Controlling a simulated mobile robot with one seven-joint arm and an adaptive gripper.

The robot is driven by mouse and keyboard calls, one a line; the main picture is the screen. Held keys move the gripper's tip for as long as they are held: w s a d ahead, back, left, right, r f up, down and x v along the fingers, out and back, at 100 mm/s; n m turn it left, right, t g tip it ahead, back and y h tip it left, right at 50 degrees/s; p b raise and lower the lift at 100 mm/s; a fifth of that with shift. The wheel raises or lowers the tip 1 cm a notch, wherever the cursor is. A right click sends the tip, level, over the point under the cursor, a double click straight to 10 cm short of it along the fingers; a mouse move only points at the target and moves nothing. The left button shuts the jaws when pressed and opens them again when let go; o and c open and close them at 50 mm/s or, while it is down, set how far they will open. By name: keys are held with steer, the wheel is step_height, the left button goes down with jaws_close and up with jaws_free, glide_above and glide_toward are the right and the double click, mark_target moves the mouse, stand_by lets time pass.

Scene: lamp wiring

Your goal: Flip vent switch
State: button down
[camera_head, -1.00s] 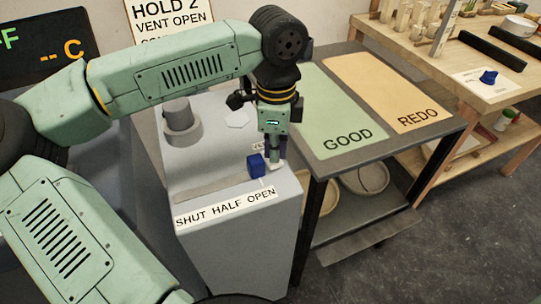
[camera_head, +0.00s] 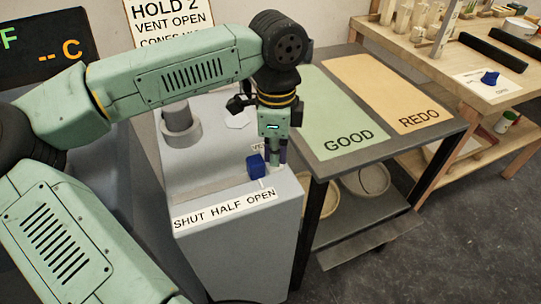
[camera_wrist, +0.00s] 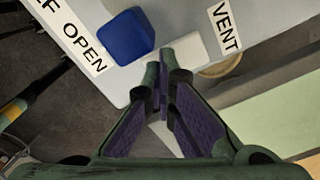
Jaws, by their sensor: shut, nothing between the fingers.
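The vent switch is a blue block-shaped knob (camera_head: 256,166) on a slot along the top of the grey cabinet (camera_head: 240,240). It stands at the OPEN end of the strip labelled SHUT HALF OPEN (camera_head: 226,209). In the wrist view the blue knob (camera_wrist: 126,37) is beside the word OPEN. My gripper (camera_head: 277,162) is upright just right of the knob, its fingertips low over the cabinet top. In the wrist view its fingers (camera_wrist: 164,82) are together and empty, with a small gap to the knob.
A grey cylinder (camera_head: 179,122) stands on the cabinet behind the slot. To the right is a table with a green GOOD mat (camera_head: 335,115) and an orange REDO mat (camera_head: 385,85). A sign (camera_head: 168,22) is on the wall behind.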

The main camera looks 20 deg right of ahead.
steer(key=shift+r+p, duration=1.5)
steer(key=shift+r, duration=1.95)
steer(key=shift+f, duration=0.1)
